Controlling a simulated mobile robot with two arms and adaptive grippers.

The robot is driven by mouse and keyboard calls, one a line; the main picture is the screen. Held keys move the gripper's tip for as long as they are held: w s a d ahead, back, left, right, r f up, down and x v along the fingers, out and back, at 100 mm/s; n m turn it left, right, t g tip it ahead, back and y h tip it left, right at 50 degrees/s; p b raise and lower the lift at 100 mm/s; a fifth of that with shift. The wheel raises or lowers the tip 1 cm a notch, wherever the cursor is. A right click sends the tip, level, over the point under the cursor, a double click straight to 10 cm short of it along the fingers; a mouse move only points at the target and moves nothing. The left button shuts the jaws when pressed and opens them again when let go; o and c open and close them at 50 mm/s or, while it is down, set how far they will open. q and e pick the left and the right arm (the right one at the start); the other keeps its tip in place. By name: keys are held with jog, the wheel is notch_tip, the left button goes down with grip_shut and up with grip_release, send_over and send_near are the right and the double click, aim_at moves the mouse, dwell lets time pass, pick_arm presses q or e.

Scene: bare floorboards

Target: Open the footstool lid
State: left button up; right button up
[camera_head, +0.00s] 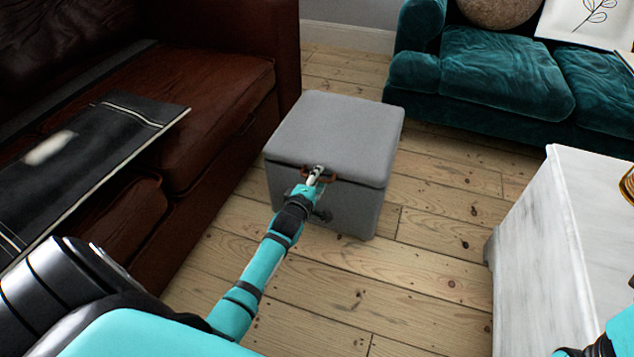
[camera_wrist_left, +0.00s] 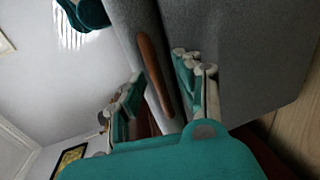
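The footstool (camera_head: 335,130) is a grey fabric box on the floorboards, its lid lying flat and shut. A brown handle (camera_head: 333,177) sits at the lid's front edge, partly covered by my left gripper (camera_head: 316,175). In the left wrist view the brown handle (camera_wrist_left: 154,72) runs slantwise over the grey footstool front (camera_wrist_left: 250,60). The fingers of my left gripper (camera_wrist_left: 160,92) stand apart on either side of the handle, with gaps visible. I cannot tell whether either finger touches it. My right gripper is out of view; only part of my right arm shows at lower right.
A brown leather sofa (camera_head: 215,95) with a black throw (camera_head: 85,150) stands close on the left. A teal sofa (camera_head: 500,75) is behind at right. A white cabinet (camera_head: 545,260) stands at right. Bare floor (camera_head: 430,220) lies between footstool and cabinet.

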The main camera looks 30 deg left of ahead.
pick_arm(q)
grip_shut()
dwell(0.7)
